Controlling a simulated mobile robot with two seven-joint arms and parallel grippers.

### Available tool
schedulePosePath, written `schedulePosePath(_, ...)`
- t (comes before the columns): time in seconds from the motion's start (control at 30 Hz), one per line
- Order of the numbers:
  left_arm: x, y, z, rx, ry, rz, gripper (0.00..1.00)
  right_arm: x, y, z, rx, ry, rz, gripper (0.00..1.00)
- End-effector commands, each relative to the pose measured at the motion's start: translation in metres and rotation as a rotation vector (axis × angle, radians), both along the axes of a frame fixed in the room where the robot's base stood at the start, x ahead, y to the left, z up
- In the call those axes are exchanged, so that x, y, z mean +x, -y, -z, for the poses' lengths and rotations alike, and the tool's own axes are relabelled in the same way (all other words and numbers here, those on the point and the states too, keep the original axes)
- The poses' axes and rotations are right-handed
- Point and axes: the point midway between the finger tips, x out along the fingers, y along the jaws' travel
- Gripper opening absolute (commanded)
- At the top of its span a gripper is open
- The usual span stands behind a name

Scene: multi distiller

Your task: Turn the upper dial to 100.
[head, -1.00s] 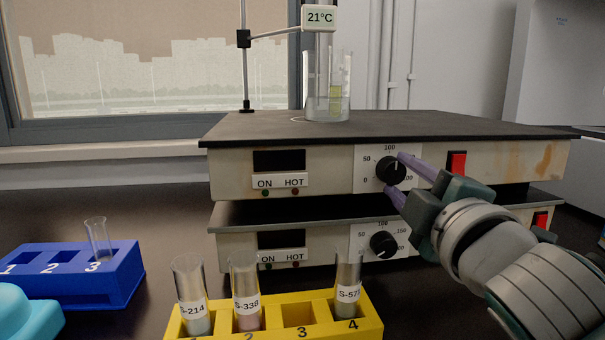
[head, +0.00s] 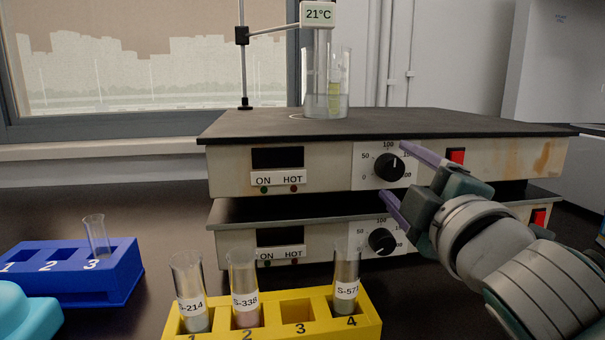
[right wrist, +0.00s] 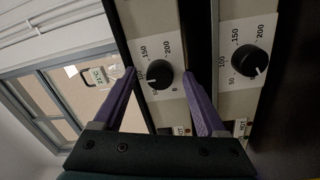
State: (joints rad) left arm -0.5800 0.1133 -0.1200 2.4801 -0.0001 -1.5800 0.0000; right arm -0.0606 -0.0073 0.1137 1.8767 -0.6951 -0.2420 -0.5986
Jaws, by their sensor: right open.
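The upper dial (head: 389,167) is a round black knob on the front of the upper hotplate (head: 480,158). Its scale shows 0, 50, 100 and higher numbers. My right gripper (head: 392,169) is open, with one purple finger above the dial and one below, apart from the knob. In the right wrist view the upper dial (right wrist: 159,74) sits between and beyond the open fingers (right wrist: 158,70). My left gripper is not in view.
The lower hotplate has its own dial (head: 382,241) just below. A beaker (head: 315,108) with a thermometer stands on the upper plate. A yellow rack (head: 285,330) with several tubes stands in front. A blue rack (head: 125,275) is at left, near a turquoise object (head: 25,318).

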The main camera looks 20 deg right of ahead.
Motion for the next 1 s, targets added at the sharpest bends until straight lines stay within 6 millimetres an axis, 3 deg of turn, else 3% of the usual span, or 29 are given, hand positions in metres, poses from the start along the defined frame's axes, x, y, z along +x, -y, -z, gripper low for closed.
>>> schedulePosePath(0.17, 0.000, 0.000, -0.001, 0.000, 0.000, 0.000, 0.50, -0.014, -0.004, 0.002, 0.002, -0.004, 0.000, 0.74)
schedulePosePath(0.6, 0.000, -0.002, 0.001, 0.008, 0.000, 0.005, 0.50, -0.086, -0.023, 0.007, 0.003, -0.003, 0.001, 0.74)
schedulePosePath(1.0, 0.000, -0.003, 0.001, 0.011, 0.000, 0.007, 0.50, -0.096, -0.026, 0.005, 0.000, 0.000, 0.000, 0.74)
